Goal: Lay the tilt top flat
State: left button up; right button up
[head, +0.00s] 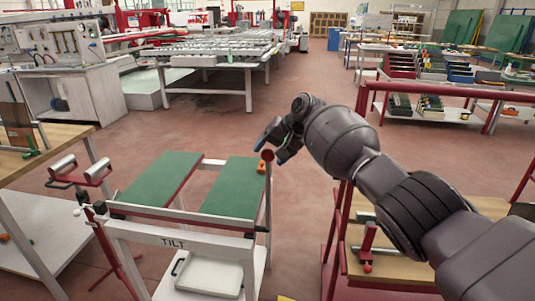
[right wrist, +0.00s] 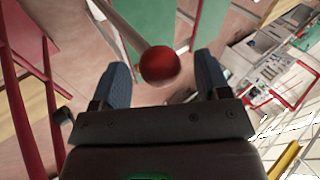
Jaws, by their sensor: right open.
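The tilt table (head: 180,240), marked TILT, stands at the lower left of the head view. Its top carries two green panels (head: 236,185) with a gap between them; I cannot tell its exact angle. A red ball knob (head: 267,155) tops a pale lever at the table's right side. My right gripper (head: 273,146) is at the knob. In the right wrist view the open fingers (right wrist: 163,80) are on either side of the red knob (right wrist: 160,65), with visible gaps. My left gripper is out of view.
A red-framed bench (head: 385,270) with a wooden top stands close on the right, beneath my right arm. A wooden-topped bench (head: 50,137) is at the left. A roller table (head: 215,58) stands farther back. Open floor lies behind the tilt table.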

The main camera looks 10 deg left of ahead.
jog(key=p+v, duration=0.1)
jog(key=v, duration=0.8)
jog(key=shift+p, duration=0.4)
jog(key=shift+r, duration=0.1)
